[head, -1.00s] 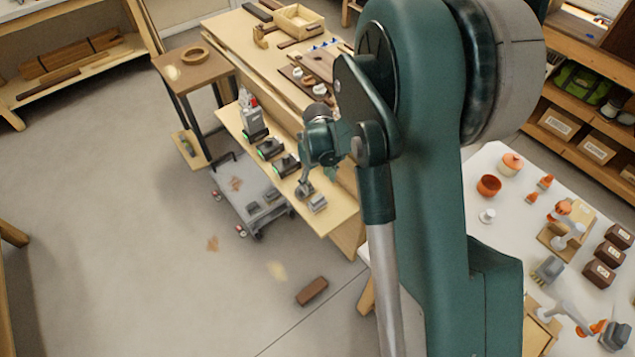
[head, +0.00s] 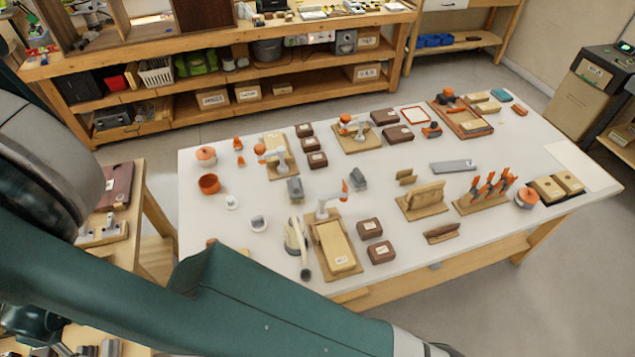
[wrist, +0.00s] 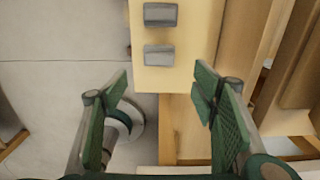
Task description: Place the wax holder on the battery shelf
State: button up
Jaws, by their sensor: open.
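My gripper (wrist: 161,76) is open in the wrist view, with its two green-padded fingers apart and nothing between them. Beyond the fingertips is the end of a pale wooden board (wrist: 196,72), probably the battery shelf. Two small grey blocks, one farther (wrist: 160,14) and one nearer (wrist: 159,55), lie on it. I cannot tell for sure which thing is the wax holder. On the white table in the head view stand an orange lidded pot (head: 206,154), an open orange pot (head: 209,184) and a small white piece (head: 232,202).
The white table (head: 390,190) is crowded with brown boxes, wooden stands, a cream-coloured tool (head: 297,245) and an orange-clamp rack (head: 484,192). A loaded wooden shelf unit (head: 230,100) stands behind. My green arm crosses the lower left of the head view.

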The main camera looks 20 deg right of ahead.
jog(key=w+d+r+n+t+y, duration=0.1)
jog(key=w+d+r+n, duration=0.2)
jog(key=w+d+r, duration=0.7)
jog(key=w+d+r+n+t+y, duration=0.1)
jog(key=w+d+r+n, duration=0.2)
jog(key=w+d+r, duration=0.75)
jog(key=s+d+r+n, duration=0.1)
jog(key=d+r, duration=0.3)
jog(key=d, duration=0.5)
jog(key=d+r+n+t, duration=0.1)
jog(key=d+r+n, duration=0.1)
jog(key=d+r, duration=0.45)
jog(key=s+d+r+n, duration=0.1)
jog(key=d+r, duration=0.1)
jog(key=d, duration=0.9)
jog(key=s+d+r+n+t+h, duration=0.1)
jog(key=s+d+n, duration=0.3)
jog(key=d, duration=1.1)
jog(key=s+d+r+n+t+h, duration=0.1)
jog(key=s+d+r+n+t, duration=0.1)
jog(key=s+d, duration=0.9)
jog(key=d+n+t, duration=0.1)
jog(key=d+n, duration=0.1)
jog(key=d, duration=0.2)
jog(key=shift+s+r, duration=0.15)
jog(key=shift+r, duration=0.15)
